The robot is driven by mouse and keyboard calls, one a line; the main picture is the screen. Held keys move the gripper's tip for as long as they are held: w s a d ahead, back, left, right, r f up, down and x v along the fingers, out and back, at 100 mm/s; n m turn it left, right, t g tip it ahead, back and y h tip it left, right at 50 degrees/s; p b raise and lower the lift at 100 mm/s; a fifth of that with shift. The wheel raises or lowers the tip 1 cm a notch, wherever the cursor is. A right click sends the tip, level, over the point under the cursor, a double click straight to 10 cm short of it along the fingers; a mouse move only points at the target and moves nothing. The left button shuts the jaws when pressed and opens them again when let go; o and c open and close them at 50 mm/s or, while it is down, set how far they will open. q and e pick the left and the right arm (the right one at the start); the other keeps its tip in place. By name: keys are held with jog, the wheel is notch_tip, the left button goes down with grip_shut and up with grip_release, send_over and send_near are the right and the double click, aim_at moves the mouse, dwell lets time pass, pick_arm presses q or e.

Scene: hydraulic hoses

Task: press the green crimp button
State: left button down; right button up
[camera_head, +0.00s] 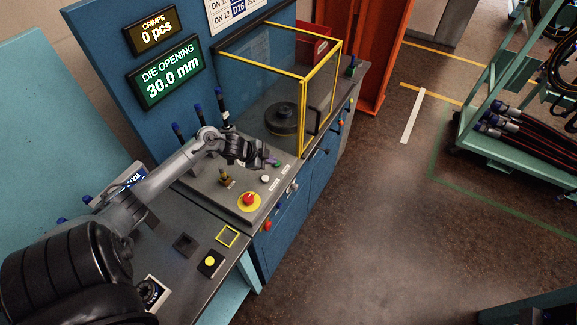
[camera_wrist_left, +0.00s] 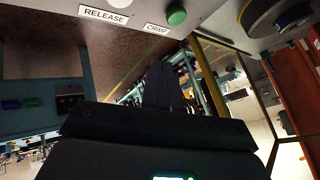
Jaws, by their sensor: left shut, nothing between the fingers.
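The green crimp button (camera_head: 278,164) sits on the grey control panel of the blue machine, just beyond my left gripper's tips. In the left wrist view the green button (camera_wrist_left: 176,14) is at the top, above the CRIMP label (camera_wrist_left: 156,28). My left gripper (camera_head: 267,162) is shut and empty, low over the panel beside the button. Its closed fingers also show in the left wrist view (camera_wrist_left: 163,84), apart from the button in that picture. Whether they touch it is not clear in the head view. My right gripper is not in view.
A white button (camera_head: 265,179) and a red emergency stop (camera_head: 249,199) lie nearer on the panel. A yellow-framed guard (camera_head: 303,115) stands behind. The displays read 0 pcs (camera_head: 156,33) and 30.0 mm (camera_head: 172,78). Blue-tipped levers (camera_head: 221,103) stand left of the guard.

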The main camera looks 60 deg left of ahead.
pick_arm(q)
jog(key=w+a+r+t+b, duration=0.1)
jog(key=w+a+r, duration=0.2)
jog(key=w+r, duration=0.1)
jog(key=shift+a+r+y+b, duration=0.15)
jog(key=shift+a+y+b, duration=0.1)
jog(key=shift+y+b, duration=0.15)
notch_tip(320, 180, down, 7)
jog(key=b, duration=0.7)
jog(key=shift+b, duration=0.35)
jog(key=shift+f+b, duration=0.4)
jog(key=shift+f, duration=0.55)
jog(key=shift+f, duration=0.2)
dwell(0.8)
jog(key=shift+f, duration=0.2)
